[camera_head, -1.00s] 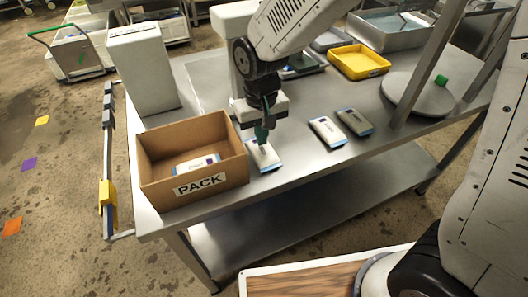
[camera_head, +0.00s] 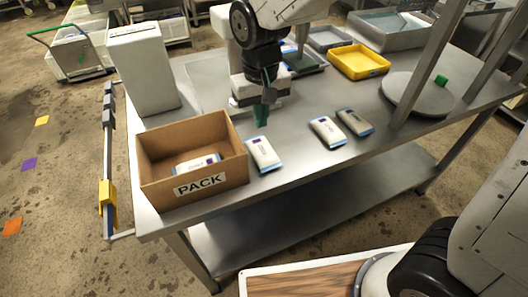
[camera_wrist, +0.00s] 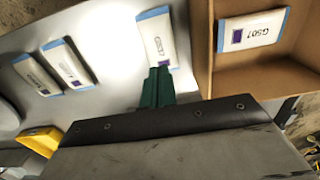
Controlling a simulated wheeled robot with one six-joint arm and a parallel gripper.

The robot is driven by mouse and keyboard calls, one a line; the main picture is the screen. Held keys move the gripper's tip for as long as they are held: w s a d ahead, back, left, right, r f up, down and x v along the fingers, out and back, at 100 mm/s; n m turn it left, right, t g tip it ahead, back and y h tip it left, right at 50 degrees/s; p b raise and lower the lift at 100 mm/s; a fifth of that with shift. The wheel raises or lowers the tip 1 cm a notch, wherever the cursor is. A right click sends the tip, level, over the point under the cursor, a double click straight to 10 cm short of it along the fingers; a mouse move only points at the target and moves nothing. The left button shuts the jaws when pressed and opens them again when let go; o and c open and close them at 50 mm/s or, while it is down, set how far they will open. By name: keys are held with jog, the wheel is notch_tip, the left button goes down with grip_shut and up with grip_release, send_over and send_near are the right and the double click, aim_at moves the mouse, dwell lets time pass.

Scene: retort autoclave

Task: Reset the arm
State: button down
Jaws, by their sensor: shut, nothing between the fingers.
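My gripper (camera_head: 263,108) is shut and empty, with green fingers pointing down above the steel table. It also shows in the wrist view (camera_wrist: 158,88). A white and blue pouch (camera_head: 263,154) lies flat on the table just beside the box, below and in front of my fingertips. In the wrist view this pouch (camera_wrist: 157,36) lies just beyond the fingertips, which overlap its near end in the picture. The arm is bent over the table, its upper part cut off by the top of the head view.
A cardboard box marked PACK (camera_head: 200,185) holds one pouch (camera_head: 197,164). Two more pouches (camera_head: 327,131) (camera_head: 355,122) lie to the right. A yellow tray (camera_head: 358,62), a round grey plate (camera_head: 418,94) and a white box (camera_head: 146,70) stand around. A post rises at right.

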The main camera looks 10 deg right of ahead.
jog(key=s+d+r+m, duration=0.1)
jog(key=s+d+r, duration=0.2)
jog(key=s+d, duration=0.3)
jog(key=s+d+r+m+t, duration=0.1)
jog(key=s+d+r, duration=0.3)
jog(key=s+d, duration=0.3)
jog(key=s+d+r+m, duration=0.1)
jog(key=s+d+r, duration=0.2)
jog(key=s+d, duration=0.3)
jog(key=shift+s+d+r, duration=0.15)
jog(key=shift+s+d, duration=0.1)
jog(key=shift+d, duration=0.7)
